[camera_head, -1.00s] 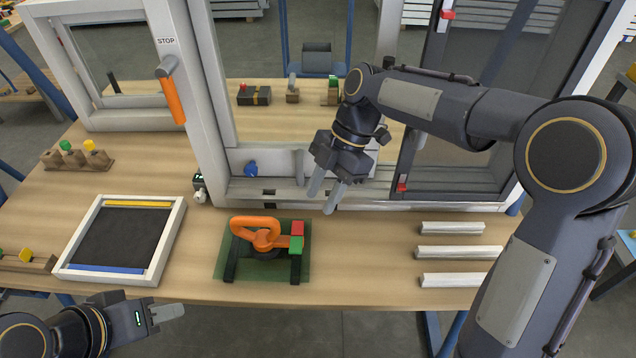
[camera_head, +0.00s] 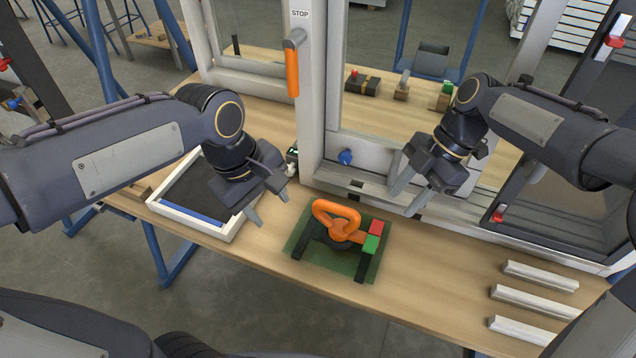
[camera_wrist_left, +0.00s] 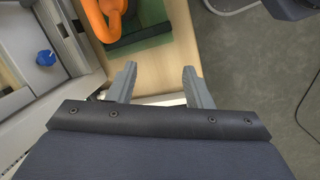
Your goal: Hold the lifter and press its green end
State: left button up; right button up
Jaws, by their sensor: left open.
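The lifter (camera_head: 337,222) is an orange loop handle with a dark round base, on a green mat (camera_head: 299,243) with black supports. Its right end carries a red block (camera_head: 376,227) and a green block (camera_head: 371,244). My left gripper (camera_head: 271,207) is open and empty, above the table to the left of the lifter. In the left wrist view the gripper's fingers (camera_wrist_left: 158,84) are apart, and part of the orange handle (camera_wrist_left: 105,18) shows beyond them. My right gripper (camera_head: 408,196) is empty, behind and to the right of the lifter, with its fingers apart.
A white-framed tray (camera_head: 190,228) lies left of the lifter, partly behind my left arm. Pale metal bars (camera_head: 535,302) lie at the right. A window frame with an orange handle (camera_head: 292,72) stands behind. A blue knob (camera_head: 345,157) is on its lower rail.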

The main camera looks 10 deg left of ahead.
aim_at(317, 201)
pick_arm(q)
jog(key=w+d+n, duration=0.2)
jog(key=w+d+f+n+g+y, duration=0.1)
jog(key=w+d+n, duration=0.1)
jog(key=w+d+n+y, duration=0.1)
jog(key=w+d+n, duration=0.1)
jog(key=w, duration=0.1)
jog(key=shift+w+d+f+g, duration=0.1)
jog(key=shift+d+f+g, duration=0.2)
jog(key=shift+f, duration=0.1)
jog(key=shift+w+d+f+n, duration=0.15)
jog(key=shift+f+n, duration=0.05)
jog(key=shift+n, duration=0.3)
jog(key=shift+f, duration=3.85)
